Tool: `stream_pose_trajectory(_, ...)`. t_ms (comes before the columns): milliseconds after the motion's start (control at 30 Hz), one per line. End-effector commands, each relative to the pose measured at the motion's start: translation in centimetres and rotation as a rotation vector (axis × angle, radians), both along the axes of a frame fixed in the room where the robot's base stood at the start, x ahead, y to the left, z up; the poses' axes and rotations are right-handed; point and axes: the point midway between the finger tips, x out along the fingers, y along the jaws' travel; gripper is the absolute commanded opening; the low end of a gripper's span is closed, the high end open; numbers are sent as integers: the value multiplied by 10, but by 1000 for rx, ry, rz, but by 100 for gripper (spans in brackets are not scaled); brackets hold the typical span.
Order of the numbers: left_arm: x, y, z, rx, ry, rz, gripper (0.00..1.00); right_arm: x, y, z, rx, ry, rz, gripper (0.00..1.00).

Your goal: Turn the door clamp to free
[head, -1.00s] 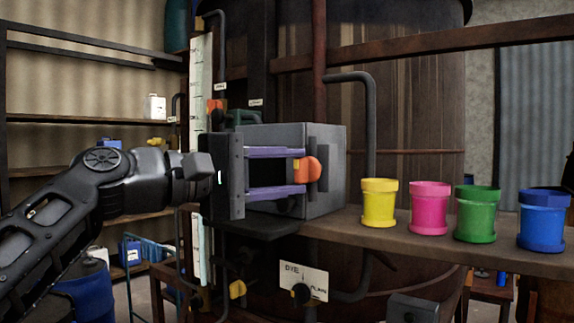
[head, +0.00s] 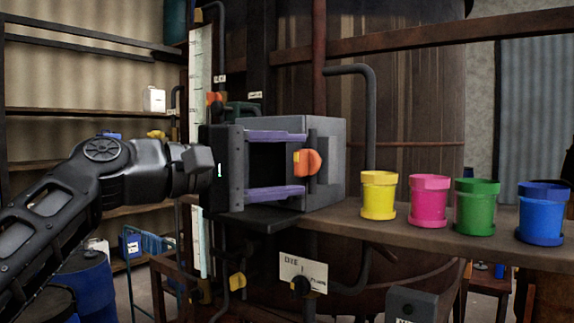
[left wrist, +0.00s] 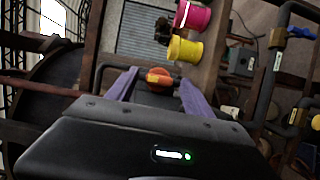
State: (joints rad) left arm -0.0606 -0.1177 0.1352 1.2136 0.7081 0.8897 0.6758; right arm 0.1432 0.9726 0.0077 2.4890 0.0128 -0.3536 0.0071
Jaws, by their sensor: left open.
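The door clamp is an orange knob (head: 309,162) on the front of a grey box (head: 328,135) on the shelf. My left gripper (head: 302,164) comes in from the left, with its two purple fingers spread wide, one above the clamp's height and one below. The fingers are open and the clamp is at their tips. In the left wrist view the orange clamp (left wrist: 160,78) shows between the two fingertips, with a gap to each side. Whether either finger touches it, I cannot tell. The gripper body hides part of the box front. My right gripper is not in view.
Yellow (head: 378,196), pink (head: 428,201), green (head: 476,207) and blue (head: 542,213) pots stand on the shelf (head: 400,236) right of the box. A dye sign (head: 303,274) with a dark knob sits below. A large wooden vat (head: 420,90) stands behind.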

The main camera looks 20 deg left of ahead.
Motion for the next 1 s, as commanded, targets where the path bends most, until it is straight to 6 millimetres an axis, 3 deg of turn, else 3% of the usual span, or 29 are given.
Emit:
stream_pose_trajectory(233,-8,9,0,-1,-3,3,60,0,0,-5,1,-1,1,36)
stream_pose_trajectory(633,-51,50,-1,-1,-1,2,60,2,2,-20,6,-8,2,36)
stream_pose_trajectory(1000,-56,55,0,0,0,0,60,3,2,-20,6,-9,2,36)
